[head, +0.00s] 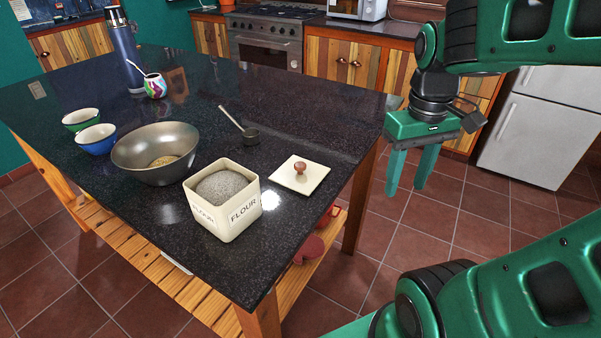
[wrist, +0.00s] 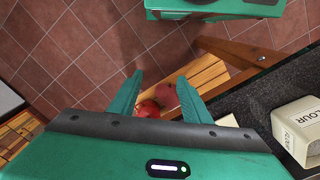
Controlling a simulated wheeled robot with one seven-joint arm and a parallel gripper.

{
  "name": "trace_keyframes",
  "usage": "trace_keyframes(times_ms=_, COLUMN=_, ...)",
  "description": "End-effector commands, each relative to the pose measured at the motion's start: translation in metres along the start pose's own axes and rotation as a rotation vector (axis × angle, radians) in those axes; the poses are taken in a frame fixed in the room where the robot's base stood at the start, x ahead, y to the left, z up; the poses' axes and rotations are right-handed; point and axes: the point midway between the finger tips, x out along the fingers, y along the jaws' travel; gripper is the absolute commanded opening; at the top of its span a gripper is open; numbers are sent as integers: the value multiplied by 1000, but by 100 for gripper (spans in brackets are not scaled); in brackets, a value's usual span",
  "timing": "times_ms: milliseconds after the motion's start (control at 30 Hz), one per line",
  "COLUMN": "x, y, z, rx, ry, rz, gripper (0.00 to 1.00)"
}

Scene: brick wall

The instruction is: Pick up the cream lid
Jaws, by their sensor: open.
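The cream lid (head: 300,176) is a flat square with a reddish-brown round knob. It lies on the dark island top near its right edge, beside the flour tin, in the head view. The cream flour tin (head: 222,200) stands open and full to its left; it also shows in the wrist view (wrist: 298,128). My green gripper (head: 410,172) is open and empty, fingers down, off to the right of the island and apart from the lid. In the wrist view its fingers (wrist: 158,97) point over the floor and lower shelf.
On the island top (head: 300,110) stand a metal bowl (head: 155,153), a scoop (head: 240,127), two small bowls (head: 96,138), a painted gourd cup (head: 155,86) and a blue flask (head: 125,48). Red items (head: 308,249) sit on the slatted lower shelf. A fridge (head: 540,140) stands at right.

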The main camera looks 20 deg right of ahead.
Motion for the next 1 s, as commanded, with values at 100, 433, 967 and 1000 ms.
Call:
trace_keyframes(times_ms=100, x=-29, y=-37, z=-54, rx=-407, ry=1, rz=14, gripper=44)
trace_keyframes(times_ms=433, x=-78, y=-152, z=-141, rx=-1343, ry=8, rz=-4, gripper=44)
trace_keyframes(times_ms=967, x=-37, y=-178, z=-153, rx=-1535, ry=13, rz=-15, gripper=44)
trace_keyframes(times_ms=1000, x=-34, y=-178, z=-153, rx=-1535, ry=12, rz=-15, gripper=44)
